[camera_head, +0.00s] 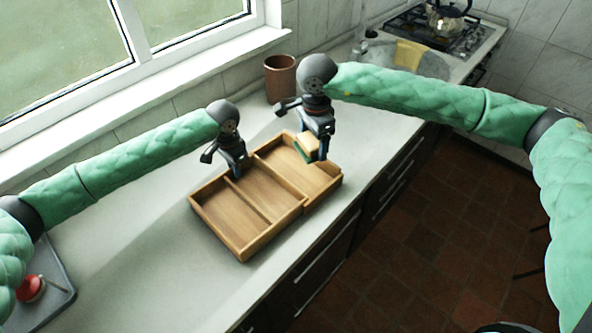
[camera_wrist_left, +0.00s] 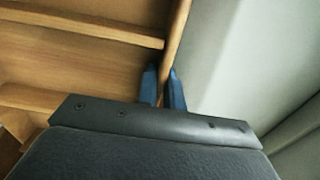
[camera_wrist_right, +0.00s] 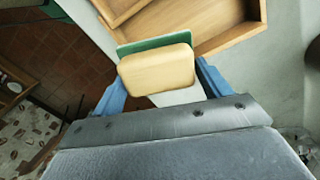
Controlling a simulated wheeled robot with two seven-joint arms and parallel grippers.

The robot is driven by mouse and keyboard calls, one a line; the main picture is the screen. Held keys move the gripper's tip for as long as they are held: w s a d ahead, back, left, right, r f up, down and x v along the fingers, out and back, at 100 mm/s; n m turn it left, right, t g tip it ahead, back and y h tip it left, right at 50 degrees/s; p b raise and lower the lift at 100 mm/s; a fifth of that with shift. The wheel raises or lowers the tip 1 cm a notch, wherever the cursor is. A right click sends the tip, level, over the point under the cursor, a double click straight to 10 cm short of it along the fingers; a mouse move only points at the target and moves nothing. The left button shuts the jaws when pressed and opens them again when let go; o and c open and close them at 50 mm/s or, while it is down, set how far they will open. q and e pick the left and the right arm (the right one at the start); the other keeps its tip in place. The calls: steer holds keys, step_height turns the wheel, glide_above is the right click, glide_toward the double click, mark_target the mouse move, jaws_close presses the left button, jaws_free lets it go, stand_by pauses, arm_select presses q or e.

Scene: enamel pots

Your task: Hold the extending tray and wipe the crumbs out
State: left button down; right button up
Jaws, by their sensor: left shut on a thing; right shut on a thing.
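The wooden extending tray (camera_head: 246,247) lies on the counter, with divided compartments on the left and a pulled-out section (camera_head: 328,186) on the right. My left gripper (camera_head: 237,176) is shut on the tray's back wall; in the left wrist view its blue fingers (camera_wrist_left: 165,88) straddle the thin wooden wall (camera_wrist_left: 178,40). My right gripper (camera_head: 314,152) is shut on a yellow sponge (camera_head: 306,144) with a green side, held over the right section. The sponge also shows in the right wrist view (camera_wrist_right: 157,70), between the blue fingers. I cannot make out crumbs.
A brown cup (camera_head: 281,78) stands behind the tray near the window wall. A grey tray with a red object (camera_head: 31,288) is at the lower left. A stove with a kettle (camera_head: 446,20) is far right. The counter's front edge drops to the floor close to the tray.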

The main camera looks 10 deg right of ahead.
arm_select(q)
steer(key=shift+s+f, duration=0.1)
arm_select(e)
steer(key=d, duration=0.9)
steer(key=shift+d, duration=0.4)
arm_select(q)
steer(key=c, duration=1.6)
jaws_free()
step_height(320, 180, up, 7)
steer(key=p, duration=0.7)
arm_select(e)
step_height(320, 180, up, 7)
